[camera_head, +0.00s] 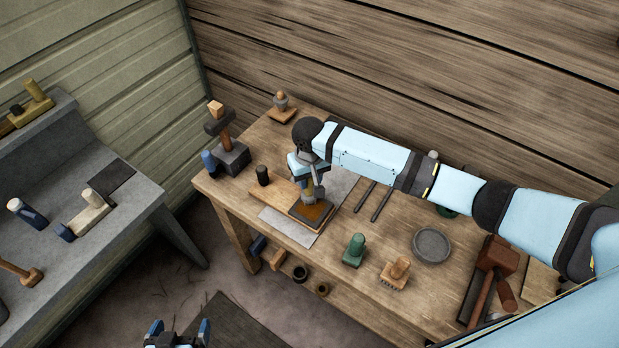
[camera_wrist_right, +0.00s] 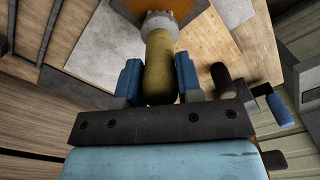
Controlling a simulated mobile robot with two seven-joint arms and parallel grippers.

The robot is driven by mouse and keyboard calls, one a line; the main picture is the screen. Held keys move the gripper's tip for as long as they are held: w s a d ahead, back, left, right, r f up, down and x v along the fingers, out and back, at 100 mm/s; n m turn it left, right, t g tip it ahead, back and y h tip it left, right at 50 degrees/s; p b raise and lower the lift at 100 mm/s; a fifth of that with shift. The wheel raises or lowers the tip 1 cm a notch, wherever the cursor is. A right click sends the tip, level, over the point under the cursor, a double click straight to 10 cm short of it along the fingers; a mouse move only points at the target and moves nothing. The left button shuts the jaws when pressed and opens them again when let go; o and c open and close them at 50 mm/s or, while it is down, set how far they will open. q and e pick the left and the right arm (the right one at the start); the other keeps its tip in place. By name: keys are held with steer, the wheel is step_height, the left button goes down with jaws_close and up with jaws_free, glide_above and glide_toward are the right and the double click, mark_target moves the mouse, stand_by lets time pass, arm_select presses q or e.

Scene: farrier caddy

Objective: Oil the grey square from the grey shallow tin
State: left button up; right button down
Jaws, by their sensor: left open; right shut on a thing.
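The grey shallow tin (camera_head: 431,245) is a round dish on the wooden table, right of the middle. A flat pale grey sheet (camera_head: 285,227) lies near the table's front edge; it is the grey flat piece I see there, and I cannot tell whether it is the grey square. A brown square with a dark rim (camera_head: 312,212) lies on it. My right gripper (camera_wrist_right: 158,80) is shut on an olive-handled brush (camera_wrist_right: 158,65), which points down at the brown square; I cannot tell whether it touches. My left gripper (camera_head: 178,335) is open and empty, low in front of the table.
A green-handled brush (camera_head: 354,250) and a wooden-handled brush (camera_head: 397,272) stand left of the tin. Two dark rods (camera_head: 373,200) lie behind them. A black cylinder (camera_head: 262,175) and a hammer (camera_head: 221,125) on a block stand at left. A brown mallet (camera_head: 494,258) is at right.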

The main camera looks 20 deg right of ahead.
steer(key=shift+s+a+f, duration=0.1)
steer(key=shift+s+f, duration=0.1)
steer(key=shift+s, duration=1.05)
steer(key=shift+w+r, duration=0.1)
steer(key=shift+w, duration=1.15)
steer(key=shift+r, duration=0.15)
steer(key=shift+r, duration=0.7)
steer(key=shift+r, duration=2.5)
